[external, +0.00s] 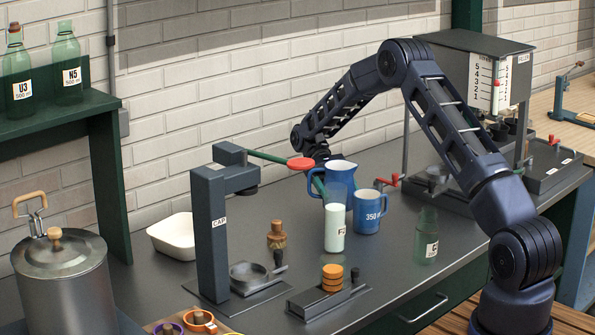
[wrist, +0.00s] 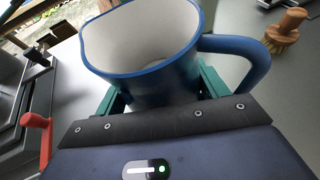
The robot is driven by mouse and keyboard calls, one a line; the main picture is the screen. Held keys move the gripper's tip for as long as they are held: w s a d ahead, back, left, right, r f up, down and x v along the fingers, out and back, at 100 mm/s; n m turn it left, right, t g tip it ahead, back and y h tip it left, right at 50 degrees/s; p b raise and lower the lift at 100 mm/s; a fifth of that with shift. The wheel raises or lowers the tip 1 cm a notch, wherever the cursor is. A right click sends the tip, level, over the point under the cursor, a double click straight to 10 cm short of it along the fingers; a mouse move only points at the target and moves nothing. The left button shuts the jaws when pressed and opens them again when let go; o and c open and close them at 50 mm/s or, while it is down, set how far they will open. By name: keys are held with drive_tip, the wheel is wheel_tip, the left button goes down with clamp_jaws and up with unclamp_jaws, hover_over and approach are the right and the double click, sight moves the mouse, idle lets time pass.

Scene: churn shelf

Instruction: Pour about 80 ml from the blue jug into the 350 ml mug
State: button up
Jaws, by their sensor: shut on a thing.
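The blue jug (external: 341,174) stands or hangs upright behind a tall clear glass; the glass hides its lower part, so I cannot tell whether it touches the counter. My gripper (external: 318,184) is shut on the jug, its green fingers partly hidden. In the wrist view the jug (wrist: 145,72) sits between the green fingers (wrist: 160,95), with its white inside showing and its handle to the right. No liquid level is clear. The blue mug (external: 367,214), marked 350, stands upright on the counter just right of the jug. I cannot see into it.
The clear glass (external: 335,228) with white contents stands close in front of the jug. A capping stand (external: 212,225), wooden brush (external: 277,236), stack of orange discs (external: 332,278) and green bottle (external: 426,238) stand around. A red-handled lever (external: 390,181) is behind the mug.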

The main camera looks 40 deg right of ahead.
drive_tip(key=m+y, duration=0.1)
drive_tip(key=a+m+t+y, duration=0.1)
drive_tip(key=y, duration=0.1)
drive_tip(key=w+m+t+y, duration=0.1)
drive_tip(key=m, duration=0.1)
drive_tip(key=shift+w+a+f, duration=0.1)
drive_tip(key=shift+a, duration=0.15)
drive_tip(key=shift+w+a+f+m+t+y, duration=0.1)
drive_tip(key=shift+w+a+m+t+y, duration=0.15)
drive_tip(key=shift+m+t+y, duration=0.25)
drive_tip(key=shift+w+a+f+m+t+y, duration=0.1)
drive_tip(key=shift+w+a+m+t+y, duration=0.1)
drive_tip(key=shift+m+t+y, duration=0.3)
drive_tip(key=shift+w+a+f+m+t+y, duration=0.15)
drive_tip(key=shift+w+m+t+y, duration=0.15)
drive_tip(key=shift+m+t, duration=0.15)
drive_tip(key=shift+w+a+m+t+y, duration=0.15)
drive_tip(key=shift+w+m+t+y, duration=0.15)
drive_tip(key=shift+m, duration=0.25)
drive_tip(key=shift+s, duration=0.15)
